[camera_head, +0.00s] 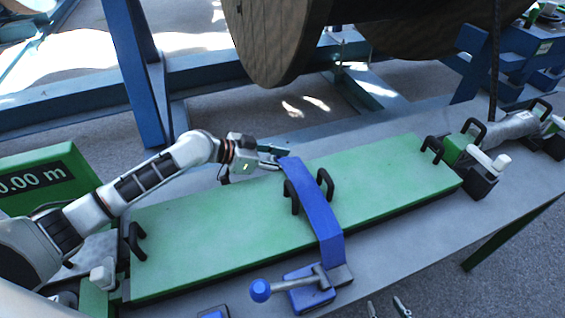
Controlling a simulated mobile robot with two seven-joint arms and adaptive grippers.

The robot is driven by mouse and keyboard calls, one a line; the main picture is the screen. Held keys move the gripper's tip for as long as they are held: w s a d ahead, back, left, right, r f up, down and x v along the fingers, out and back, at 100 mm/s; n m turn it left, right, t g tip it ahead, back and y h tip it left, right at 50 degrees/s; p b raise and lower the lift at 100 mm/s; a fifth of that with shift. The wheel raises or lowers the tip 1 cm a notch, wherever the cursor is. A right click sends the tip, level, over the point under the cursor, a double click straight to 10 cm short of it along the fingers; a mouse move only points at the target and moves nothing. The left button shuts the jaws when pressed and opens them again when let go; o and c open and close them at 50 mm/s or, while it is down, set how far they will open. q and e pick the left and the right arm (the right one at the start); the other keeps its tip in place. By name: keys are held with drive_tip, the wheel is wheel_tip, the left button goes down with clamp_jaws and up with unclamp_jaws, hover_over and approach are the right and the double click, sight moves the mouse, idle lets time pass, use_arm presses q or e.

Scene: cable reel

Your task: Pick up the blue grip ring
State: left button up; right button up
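A blue curved band (320,212) lies across the green cover (220,235) on the grey bench, with black handles beside it. I cannot tell whether this band is the blue grip ring; no separate ring shows clearly. My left gripper (276,157) is at the band's far end, its fingers pointing right. Its fingers look a little apart, but whether they hold anything there is too small to tell. What look like the two fingertips of my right gripper (386,306) show at the bottom edge, apart with nothing between them; the rest is out of frame.
A blue-knobbed lever clamp (310,286) stands at the bench's near side. A black handle (137,240) rises at the cover's left end, and clamps with black handles (472,134) stand to the right. A large wooden reel (270,38) and blue frame lie behind. A green display (38,182) is left.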

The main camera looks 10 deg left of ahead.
use_arm(q)
clamp_jaws()
drive_tip(key=shift+r, duration=0.15)
